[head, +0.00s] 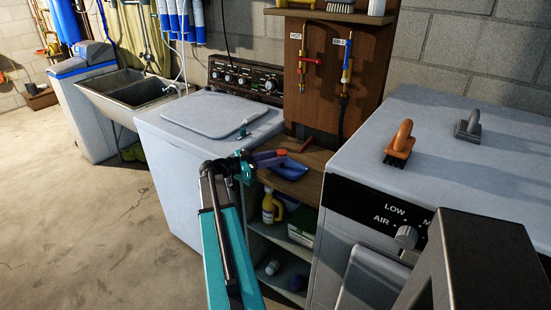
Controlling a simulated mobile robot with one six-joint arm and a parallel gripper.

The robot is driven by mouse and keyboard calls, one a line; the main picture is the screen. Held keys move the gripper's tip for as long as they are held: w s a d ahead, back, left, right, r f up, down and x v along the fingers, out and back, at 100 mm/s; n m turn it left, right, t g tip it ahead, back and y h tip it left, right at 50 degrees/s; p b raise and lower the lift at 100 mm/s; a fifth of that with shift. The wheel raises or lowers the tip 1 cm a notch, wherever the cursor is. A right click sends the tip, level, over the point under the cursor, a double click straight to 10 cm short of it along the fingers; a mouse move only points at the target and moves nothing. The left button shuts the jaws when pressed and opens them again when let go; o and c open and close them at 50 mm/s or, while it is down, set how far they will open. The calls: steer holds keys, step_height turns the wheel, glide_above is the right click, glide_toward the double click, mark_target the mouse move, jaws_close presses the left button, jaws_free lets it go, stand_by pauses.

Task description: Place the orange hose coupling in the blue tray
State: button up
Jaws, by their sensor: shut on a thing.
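The blue tray (290,169) lies on the wooden top between the washing machine and the dryer. My gripper (275,157) comes in from the left, above the tray's left end. It is shut on a small orange piece (282,152), which I take to be the orange hose coupling. The piece shows at the fingertips and looks close over the tray's back left part. Its exact height above the tray cannot be told. The fingers hide part of the coupling and part of the tray.
A dark red stick-like thing (307,145) lies behind the tray. The washing machine (205,130) stands left and the dryer (470,150) rises right, with an orange-handled brush (401,140) on top. A yellow spray bottle (268,207) stands on the shelf below.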

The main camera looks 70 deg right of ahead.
steer(key=shift+f+b, duration=0.15)
steer(key=shift+b, duration=0.15)
steer(key=o, duration=1.1)
steer(key=shift+p, duration=0.3)
steer(key=b+v, duration=0.3)
steer(key=v, duration=0.9)
